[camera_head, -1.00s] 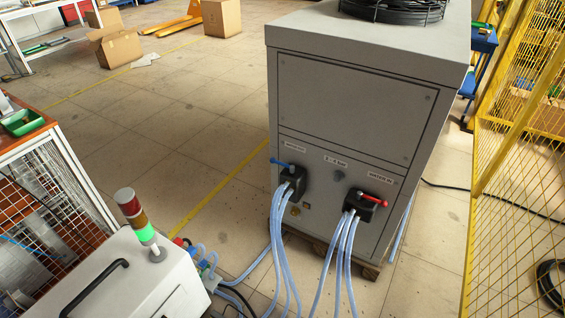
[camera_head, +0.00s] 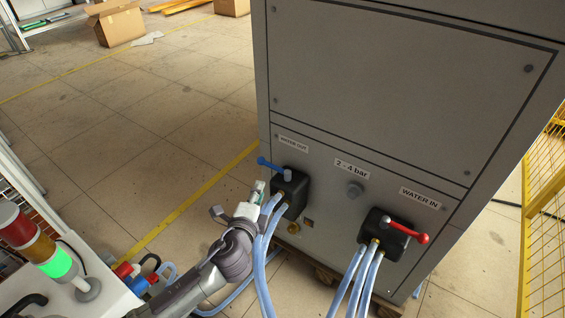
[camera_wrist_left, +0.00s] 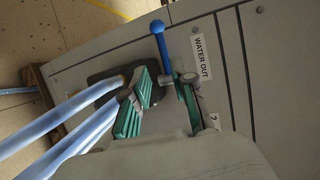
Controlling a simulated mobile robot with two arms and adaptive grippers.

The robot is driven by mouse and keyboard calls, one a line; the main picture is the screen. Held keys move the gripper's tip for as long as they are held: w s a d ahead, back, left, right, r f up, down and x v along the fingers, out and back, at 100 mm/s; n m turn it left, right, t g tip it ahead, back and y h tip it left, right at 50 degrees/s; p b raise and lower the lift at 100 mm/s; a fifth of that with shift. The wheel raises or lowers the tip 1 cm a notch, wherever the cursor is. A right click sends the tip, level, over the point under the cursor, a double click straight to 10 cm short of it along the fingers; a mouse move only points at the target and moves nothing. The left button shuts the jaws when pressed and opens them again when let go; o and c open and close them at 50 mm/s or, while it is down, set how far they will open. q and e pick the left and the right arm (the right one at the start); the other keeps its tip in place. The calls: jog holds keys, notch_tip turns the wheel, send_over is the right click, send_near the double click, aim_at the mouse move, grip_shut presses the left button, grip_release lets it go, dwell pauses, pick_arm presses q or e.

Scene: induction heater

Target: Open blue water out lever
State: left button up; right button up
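The blue water out lever (camera_head: 272,166) sits on a black valve block (camera_head: 291,194) low on the grey cabinet, its handle pointing left. In the left wrist view the blue handle (camera_wrist_left: 160,40) points up the picture beside the WATER OUT label (camera_wrist_left: 202,57). My left gripper (camera_head: 252,196) is just below and left of the lever in the head view. In the left wrist view its green-padded fingers (camera_wrist_left: 164,92) are apart, close to the lever's pivot. Contact with the lever cannot be told. My right gripper is not in view.
Blue hoses (camera_head: 262,255) run down from the valve block beside my left gripper. A red water in lever (camera_head: 408,231) is on the right, with more hoses. A white machine with a signal light (camera_head: 40,247) stands at lower left. A yellow fence (camera_head: 545,210) is at right.

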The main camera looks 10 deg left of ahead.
aim_at(269, 163)
pick_arm(q)
jog(key=w+b, duration=0.1)
jog(key=w, duration=0.3)
jog(key=w+f, duration=0.1)
jog(key=w, duration=0.3)
jog(key=w+f+b, duration=0.1)
jog(key=w, duration=0.4)
jog(key=shift+w+a+b, duration=0.1)
jog(key=shift+a+b, duration=0.2)
jog(key=shift+a, duration=0.1)
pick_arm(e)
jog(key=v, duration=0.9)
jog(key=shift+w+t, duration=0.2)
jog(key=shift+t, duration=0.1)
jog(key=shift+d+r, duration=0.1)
pick_arm(q)
jog(key=shift+f, duration=0.1)
grip_shut()
